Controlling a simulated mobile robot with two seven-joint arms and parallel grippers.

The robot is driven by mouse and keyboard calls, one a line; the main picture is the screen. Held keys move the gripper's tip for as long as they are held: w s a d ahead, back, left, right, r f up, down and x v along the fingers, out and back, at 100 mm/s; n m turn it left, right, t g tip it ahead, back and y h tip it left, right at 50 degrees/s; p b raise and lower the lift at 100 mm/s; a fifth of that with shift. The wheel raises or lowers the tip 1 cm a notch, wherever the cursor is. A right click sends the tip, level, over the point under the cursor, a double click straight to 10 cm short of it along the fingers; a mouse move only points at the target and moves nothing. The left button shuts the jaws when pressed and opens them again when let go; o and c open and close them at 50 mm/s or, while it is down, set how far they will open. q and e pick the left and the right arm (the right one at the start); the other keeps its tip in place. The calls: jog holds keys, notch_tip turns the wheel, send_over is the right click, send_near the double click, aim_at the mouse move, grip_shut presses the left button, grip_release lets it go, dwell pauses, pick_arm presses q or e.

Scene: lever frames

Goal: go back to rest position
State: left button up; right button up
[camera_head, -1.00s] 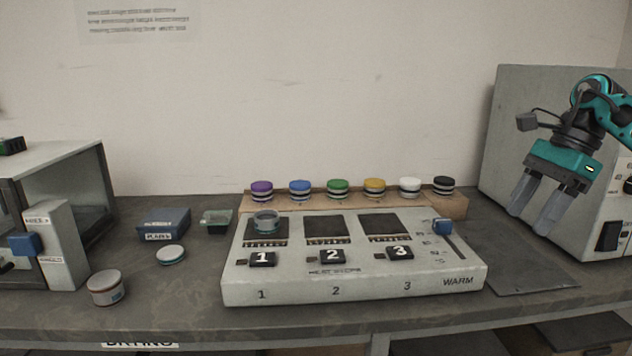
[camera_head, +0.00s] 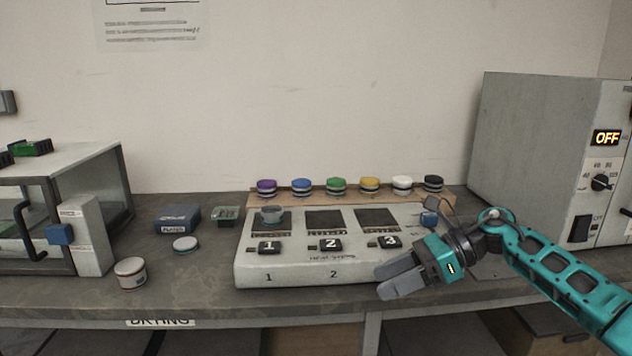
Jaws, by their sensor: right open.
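My right gripper (camera_head: 388,278) shows in the head view in front of the right end of the grey heat station (camera_head: 290,272). Its arm comes in from the lower right, and its two grey fingers point left. They are apart, with nothing between them. The gripper hides the station's front right corner and its label 3 on the front. My left gripper is not in view.
Several coloured-lid jars line a wooden rack (camera_head: 302,197) behind the station. A grey oven (camera_head: 530,140) reading OFF stands right. A glass-fronted box (camera_head: 100,165), a jar (camera_head: 130,273) and a lid (camera_head: 186,244) are left.

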jog(key=s+a+f+m+t+y+p, duration=0.1)
jog(key=s+a+m+t+y, duration=0.2)
jog(key=m, duration=0.5)
jog(key=s+a+f+m+t+y+p, duration=0.1)
jog(key=s+a+m+t+y+p, duration=0.15)
jog(key=a+m+t, duration=0.45)
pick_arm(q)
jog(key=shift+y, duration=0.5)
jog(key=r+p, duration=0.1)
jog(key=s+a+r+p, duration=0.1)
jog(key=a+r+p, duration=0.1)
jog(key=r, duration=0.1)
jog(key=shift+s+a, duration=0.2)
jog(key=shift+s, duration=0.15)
pick_arm(e)
jog(key=s+d+f+m+h, duration=0.7)
jog(key=s+f+m+h, duration=0.1)
jog(key=m, duration=0.9)
jog(key=s+d+f+m+t+h, duration=0.1)
jog(key=s+d+f+m+h, duration=0.6)
jog(key=s+m, duration=0.4)
notch_tip(320, 180, down, 3)
jog(key=m+h, duration=0.1)
jog(key=m, duration=0.5)
jog(key=shift+s+d+r, duration=0.2)
jog(key=shift+d, duration=0.15)
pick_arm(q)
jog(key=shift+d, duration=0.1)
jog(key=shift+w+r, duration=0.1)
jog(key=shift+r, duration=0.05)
